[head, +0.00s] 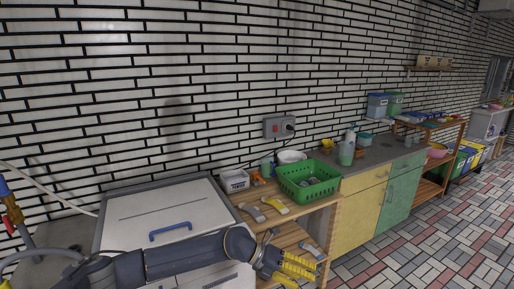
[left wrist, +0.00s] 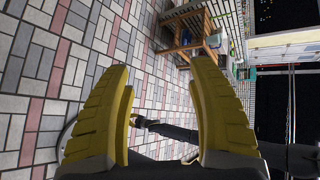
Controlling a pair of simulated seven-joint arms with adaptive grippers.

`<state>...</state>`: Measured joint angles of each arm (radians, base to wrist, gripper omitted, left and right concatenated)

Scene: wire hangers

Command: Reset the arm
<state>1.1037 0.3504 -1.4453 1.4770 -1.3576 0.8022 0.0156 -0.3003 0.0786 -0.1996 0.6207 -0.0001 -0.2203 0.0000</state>
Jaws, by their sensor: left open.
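My left gripper (head: 290,268) shows at the bottom of the head view, at the end of my dark grey arm. Its yellow ribbed fingers are apart, beside the lower shelf of the wooden table. In the left wrist view the two yellow fingers of the gripper (left wrist: 160,75) stand wide apart with nothing held between them. Beyond them, low in that view, is a dark arm-like shape with a small yellowish end, perhaps my right arm; its jaws are too small to read. The head view does not show my right gripper.
A green basket (head: 311,184) and a white bowl (head: 291,157) stand on the wooden table, close to my left arm. A white lidded chest (head: 150,209) with a blue handle is behind the arm. Yellow and green cabinets (head: 365,207) stand right. The tiled floor (head: 445,235) is open.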

